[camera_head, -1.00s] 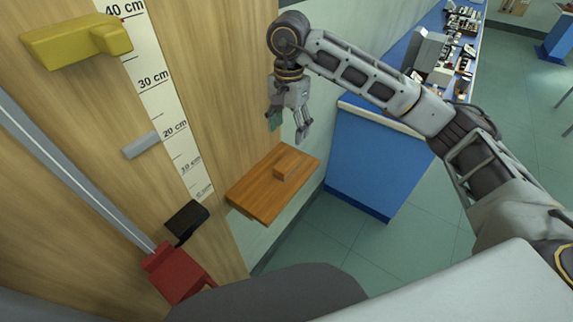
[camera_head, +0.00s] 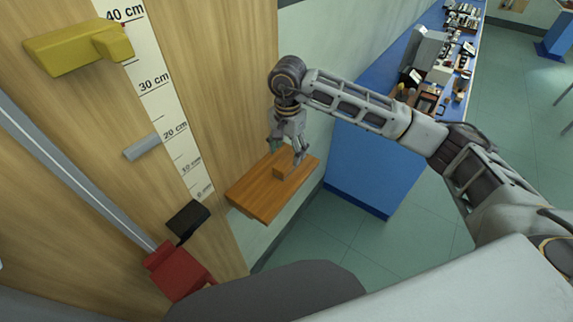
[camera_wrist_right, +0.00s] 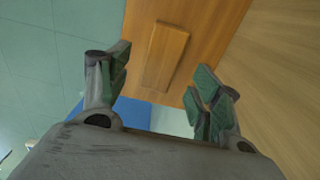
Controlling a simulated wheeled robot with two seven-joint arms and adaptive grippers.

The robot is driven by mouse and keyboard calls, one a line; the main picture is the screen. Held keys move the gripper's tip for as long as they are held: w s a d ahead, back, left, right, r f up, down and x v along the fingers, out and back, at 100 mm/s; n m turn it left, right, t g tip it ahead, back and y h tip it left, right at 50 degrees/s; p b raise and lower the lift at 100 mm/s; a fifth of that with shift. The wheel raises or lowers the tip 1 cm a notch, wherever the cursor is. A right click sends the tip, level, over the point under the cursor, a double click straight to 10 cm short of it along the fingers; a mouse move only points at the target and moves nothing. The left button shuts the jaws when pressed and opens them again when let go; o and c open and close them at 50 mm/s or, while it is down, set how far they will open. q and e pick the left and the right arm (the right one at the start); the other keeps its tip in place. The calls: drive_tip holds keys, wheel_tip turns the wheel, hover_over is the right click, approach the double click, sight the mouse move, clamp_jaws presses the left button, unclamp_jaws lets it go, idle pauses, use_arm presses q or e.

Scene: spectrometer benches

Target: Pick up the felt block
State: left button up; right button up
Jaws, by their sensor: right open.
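A small orange-brown block, which I take for the felt block (camera_head: 281,172), sits on a flat wooden shelf (camera_head: 257,200) of similar colour. My right gripper (camera_head: 287,154) hangs fingers down just above it, the fingertips near the block. In the right wrist view the block (camera_wrist_right: 165,55) is long and narrow and shows ahead, between the two open fingers with green pads (camera_wrist_right: 160,78). Neither finger visibly touches it, and nothing is held. My left gripper is not in view.
A wooden board with a centimetre scale (camera_head: 163,105) stands beside the shelf. It carries a yellow piece (camera_head: 75,45), a grey tab (camera_head: 141,147), a black piece (camera_head: 187,220) and a red piece (camera_head: 178,272). A blue bench (camera_head: 362,170) with several instruments stands to the right.

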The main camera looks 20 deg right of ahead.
sight(286, 161)
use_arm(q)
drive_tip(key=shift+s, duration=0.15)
use_arm(e)
drive_tip(key=shift+f, duration=0.25)
drive_tip(key=shift+a+f+p, duration=0.1)
drive_tip(key=shift+f+p, duration=0.2)
drive_tip(key=shift+f, duration=0.25)
wheel_tip(286, 161, down, 3)
drive_tip(key=shift+r+p, duration=0.2)
drive_tip(key=shift+p, duration=0.15)
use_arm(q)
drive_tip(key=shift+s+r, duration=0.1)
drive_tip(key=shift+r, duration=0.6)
use_arm(e)
drive_tip(key=shift+f, duration=0.55)
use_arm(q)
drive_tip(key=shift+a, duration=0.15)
use_arm(e)
drive_tip(key=c, duration=1.1)
